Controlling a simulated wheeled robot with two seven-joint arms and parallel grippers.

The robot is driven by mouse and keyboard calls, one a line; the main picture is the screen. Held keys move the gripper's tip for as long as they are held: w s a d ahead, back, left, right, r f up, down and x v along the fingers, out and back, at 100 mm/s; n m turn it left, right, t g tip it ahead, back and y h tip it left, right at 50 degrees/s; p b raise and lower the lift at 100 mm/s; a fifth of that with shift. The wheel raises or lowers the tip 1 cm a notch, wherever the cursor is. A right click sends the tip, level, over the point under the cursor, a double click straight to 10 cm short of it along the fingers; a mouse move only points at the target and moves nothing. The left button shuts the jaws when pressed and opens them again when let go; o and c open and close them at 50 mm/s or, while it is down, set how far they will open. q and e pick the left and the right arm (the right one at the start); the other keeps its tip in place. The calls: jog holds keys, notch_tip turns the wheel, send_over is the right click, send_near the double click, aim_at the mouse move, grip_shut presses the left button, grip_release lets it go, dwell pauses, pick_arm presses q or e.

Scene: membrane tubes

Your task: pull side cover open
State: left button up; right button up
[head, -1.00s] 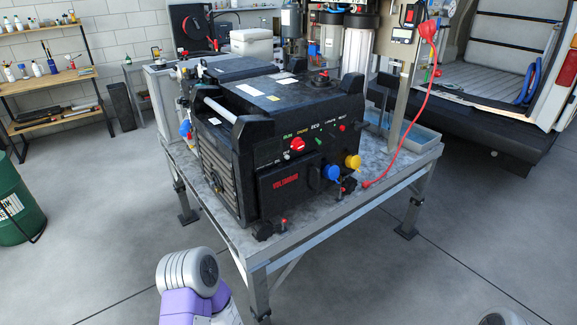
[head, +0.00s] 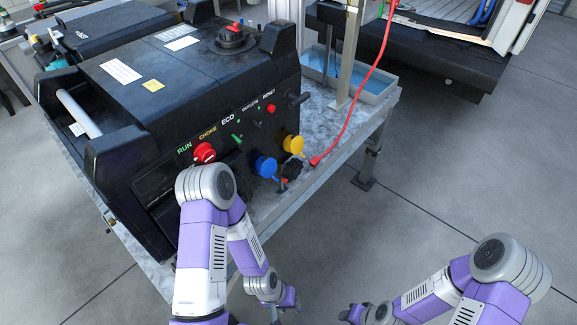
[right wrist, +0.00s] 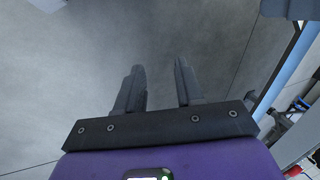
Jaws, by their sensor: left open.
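The black generator (head: 190,95) stands on a metal-framed bench, with RUN, CHOKE and ECO lettering on its control face. My left arm hides most of the lower part of that face. Which panel is the side cover cannot be told. My left gripper (head: 287,308) is low in the head view, in front of the bench and apart from the generator; it is open. My right gripper (head: 350,313) is at the bottom edge, well clear of the generator. In the right wrist view its two fingers (right wrist: 158,82) are apart with only floor between them.
A red choke knob (head: 204,152), a blue cap (head: 265,167) and a yellow cap (head: 293,146) stick out of the control face. A red cable (head: 371,75) drops to the bench top (head: 335,135). A grey tray (head: 375,88) sits behind.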

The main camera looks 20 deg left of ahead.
jog(key=w+a+r+n+t+y, duration=0.1)
jog(key=w+a+r+n+t, duration=0.3)
jog(key=w, duration=0.6)
jog(key=n+g+y+p, duration=0.1)
jog(key=n+y+p, duration=0.1)
jog(key=n+y, duration=1.1)
send_near(248, 188)
jog(key=shift+n+h, duration=0.3)
jog(key=x, duration=0.7)
jog(key=shift+a+r, duration=0.2)
jog(key=shift+a, duration=0.05)
jog(key=shift+w+a, duration=0.15)
jog(key=shift+a, duration=0.1)
grip_shut()
